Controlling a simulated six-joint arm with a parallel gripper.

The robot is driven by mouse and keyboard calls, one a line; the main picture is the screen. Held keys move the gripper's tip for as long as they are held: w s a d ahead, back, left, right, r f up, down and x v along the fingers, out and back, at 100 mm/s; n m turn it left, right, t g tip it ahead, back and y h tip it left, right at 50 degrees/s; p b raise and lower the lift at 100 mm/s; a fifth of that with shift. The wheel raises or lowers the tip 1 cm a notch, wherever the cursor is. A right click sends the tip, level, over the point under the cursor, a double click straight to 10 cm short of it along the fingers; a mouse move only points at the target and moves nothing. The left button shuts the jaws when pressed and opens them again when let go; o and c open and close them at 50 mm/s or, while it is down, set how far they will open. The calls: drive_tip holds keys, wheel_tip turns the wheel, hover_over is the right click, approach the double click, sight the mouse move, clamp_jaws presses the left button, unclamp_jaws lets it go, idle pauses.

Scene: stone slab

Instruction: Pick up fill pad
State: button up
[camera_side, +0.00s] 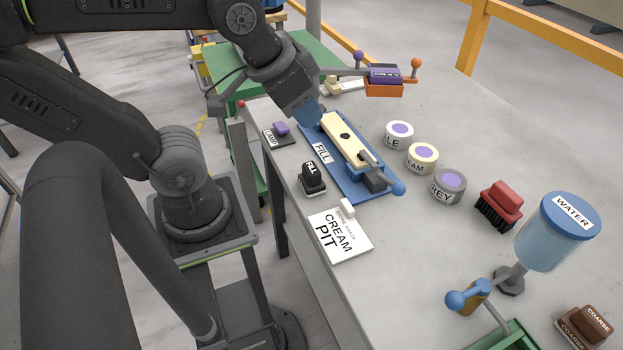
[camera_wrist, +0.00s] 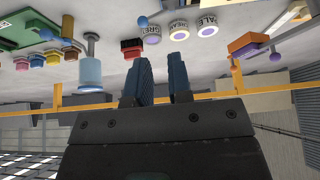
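The fill pad (camera_side: 313,180) is a small block with a black handle and a FILL label. It stands on the slab in the side view, left of a blue board (camera_side: 366,190) also marked FILL. I cannot make out the fill pad in the wrist view. My gripper (camera_side: 309,110) is at the far end of the blue board, behind the pad and apart from it. In the wrist view its two blue fingers (camera_wrist: 159,82) stand apart with nothing between them.
A purple-handled LAMP pad (camera_side: 280,133) sits just behind the fill pad. A CREAM PIT plate (camera_side: 339,240) with a white handle lies in front. Round tubs (camera_side: 422,157), a red brush (camera_side: 499,205) and a WATER jar (camera_side: 548,245) stand to the right.

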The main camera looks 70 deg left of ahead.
drive_tip(key=o, duration=1.1)
drive_tip(key=m+g+y, duration=0.3)
drive_tip(key=m+g, duration=0.3)
drive_tip(key=m, duration=1.2)
approach(312, 169)
drive_tip(key=x, duration=1.2)
drive_tip(key=shift+w+a+f, duration=0.1)
drive_tip(key=shift+a+f, duration=0.05)
drive_tip(key=shift+f, duration=0.15)
